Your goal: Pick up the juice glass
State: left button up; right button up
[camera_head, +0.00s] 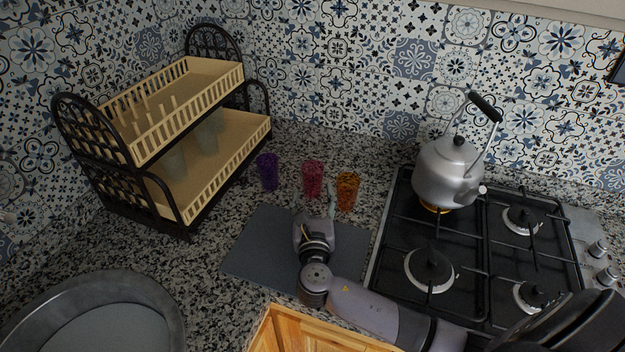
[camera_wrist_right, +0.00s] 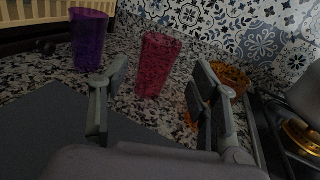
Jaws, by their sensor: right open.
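Three coloured glasses stand upright in a row on the granite counter: a purple glass (camera_head: 268,171), a red-pink glass (camera_head: 313,179) and an orange glass (camera_head: 347,190). Which one is the juice glass I cannot tell. My right gripper (camera_head: 315,208) is just in front of the red-pink glass, with its fingers pointing at it. In the right wrist view the open fingers (camera_wrist_right: 160,100) frame the red-pink glass (camera_wrist_right: 157,65), which is beyond them. The purple glass (camera_wrist_right: 89,40) is left of the fingers. The orange glass (camera_wrist_right: 228,80) is partly hidden behind the right finger. My left gripper does not show.
A two-tier dish rack (camera_head: 190,140) with clear glasses on its lower shelf stands at the left. A stove (camera_head: 470,250) with a metal kettle (camera_head: 446,172) is at the right. A grey mat (camera_head: 255,250) lies under my right arm. A round sink (camera_head: 90,320) is front left.

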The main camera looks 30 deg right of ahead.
aim_at(313, 179)
jog(key=x, duration=0.3)
jog(key=p+x, duration=0.1)
jog(key=x, duration=0.4)
jog(key=shift+f, duration=0.2)
jog(key=shift+c, duration=0.5)
jog(key=c, duration=0.8)
